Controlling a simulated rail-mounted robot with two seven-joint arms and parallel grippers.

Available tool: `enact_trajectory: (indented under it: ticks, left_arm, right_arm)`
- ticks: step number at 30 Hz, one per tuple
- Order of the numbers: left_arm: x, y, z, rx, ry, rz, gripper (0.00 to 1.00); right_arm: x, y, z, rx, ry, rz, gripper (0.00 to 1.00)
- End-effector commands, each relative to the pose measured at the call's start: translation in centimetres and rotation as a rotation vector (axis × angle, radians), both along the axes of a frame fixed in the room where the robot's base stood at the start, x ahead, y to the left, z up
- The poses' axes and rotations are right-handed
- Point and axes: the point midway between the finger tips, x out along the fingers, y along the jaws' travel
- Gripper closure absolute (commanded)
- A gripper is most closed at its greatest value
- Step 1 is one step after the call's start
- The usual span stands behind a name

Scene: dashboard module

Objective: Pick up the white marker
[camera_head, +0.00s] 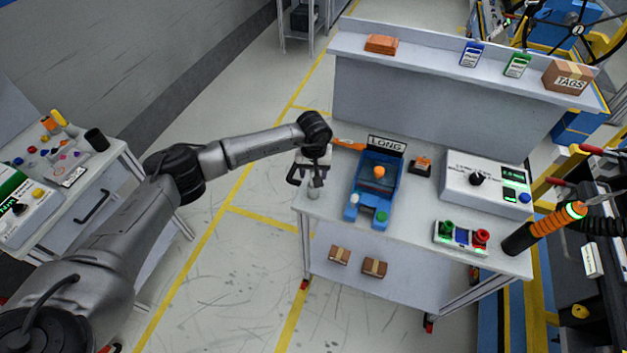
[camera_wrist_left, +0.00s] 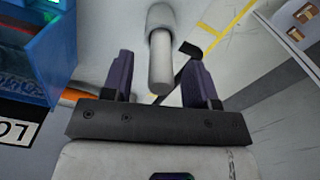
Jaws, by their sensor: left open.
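The white marker (camera_head: 315,191) is a pale grey-white cylinder with a thicker end, at the left edge of the dashboard table (camera_head: 335,219). My left gripper (camera_head: 308,178) is over it at that table corner. In the left wrist view, the marker (camera_wrist_left: 160,62) lies between the two open dark purple fingers of my left gripper (camera_wrist_left: 161,66), with a visible gap on each side. The fingers do not appear to touch it. Whether it stands upright or rests in a holder is unclear. My right gripper is not in view.
A white control box (camera_head: 486,185) and a button panel (camera_head: 460,237) are farther right. Floor lies left of the table.

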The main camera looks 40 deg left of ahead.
Motion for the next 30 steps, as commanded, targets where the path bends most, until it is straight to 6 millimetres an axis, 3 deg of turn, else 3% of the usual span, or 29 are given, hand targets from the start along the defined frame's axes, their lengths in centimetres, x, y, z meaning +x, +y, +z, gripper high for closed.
enact_trajectory:
  ticks: [5,13,30]
  left_arm:
    - [0.0,0.0,-1.4,-0.001,0.0,0.001,0.47]
    - [0.0,0.0,-1.6,-0.001,-0.001,0.0,0.47]
    - [0.0,0.0,-1.6,-0.001,-0.001,0.001,0.99]
  right_arm:
    - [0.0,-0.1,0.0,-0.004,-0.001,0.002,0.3]
    - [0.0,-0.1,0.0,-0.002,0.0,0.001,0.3]
    - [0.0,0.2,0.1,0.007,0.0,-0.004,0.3]
